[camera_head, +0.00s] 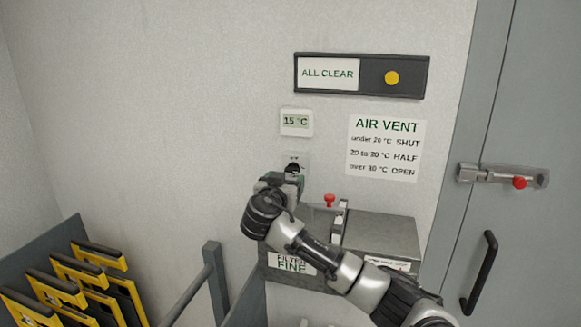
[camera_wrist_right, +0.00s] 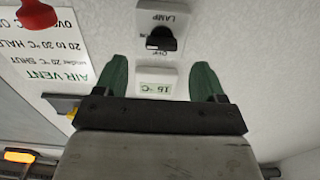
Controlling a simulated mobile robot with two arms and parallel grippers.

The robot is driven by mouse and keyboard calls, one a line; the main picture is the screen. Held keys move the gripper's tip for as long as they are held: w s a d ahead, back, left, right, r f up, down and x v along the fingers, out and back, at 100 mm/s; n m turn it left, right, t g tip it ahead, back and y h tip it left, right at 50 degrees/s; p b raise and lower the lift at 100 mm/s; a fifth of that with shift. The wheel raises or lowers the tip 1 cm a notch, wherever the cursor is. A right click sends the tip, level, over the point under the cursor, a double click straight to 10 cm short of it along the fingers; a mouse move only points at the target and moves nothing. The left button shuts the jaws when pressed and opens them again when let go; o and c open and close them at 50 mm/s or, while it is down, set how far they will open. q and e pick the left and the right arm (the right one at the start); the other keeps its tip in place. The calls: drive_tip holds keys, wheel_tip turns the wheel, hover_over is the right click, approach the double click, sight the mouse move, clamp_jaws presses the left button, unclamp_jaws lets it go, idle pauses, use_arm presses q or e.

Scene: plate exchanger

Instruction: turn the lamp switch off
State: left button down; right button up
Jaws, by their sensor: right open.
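The lamp switch is a black knob (camera_wrist_right: 161,38) on a white plate marked LAMP in the right wrist view, where the picture is upside down. An OFF mark shows beside the knob; I cannot tell which mark the knob points to. In the head view the knob (camera_head: 293,167) shows just above my right gripper (camera_head: 284,181), partly hidden by it. In the wrist view my right gripper (camera_wrist_right: 160,84) has its green fingers spread, with nothing between them, apart from the knob. My left gripper is not in view.
A 15 °C display (camera_head: 296,122) is above the switch, an AIR VENT sign (camera_head: 386,148) to the right. A grey box (camera_head: 385,232) with a red knob (camera_head: 329,200) juts out below. An ALL CLEAR panel (camera_head: 410,77) is above. A grey door (camera_head: 540,110) is at right, yellow-black racks (camera_head: 100,255) at lower left.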

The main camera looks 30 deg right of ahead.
sight(291, 172)
drive_tip(key=p+x, duration=0.1)
drive_tip(key=x, duration=0.3)
drive_tip(key=shift+w+r+p, duration=0.15)
drive_tip(key=shift+p, duration=0.15)
drive_tip(key=shift+w+d+f, duration=0.2)
drive_tip(key=shift+w+d, duration=0.15)
drive_tip(key=shift+d, duration=0.1)
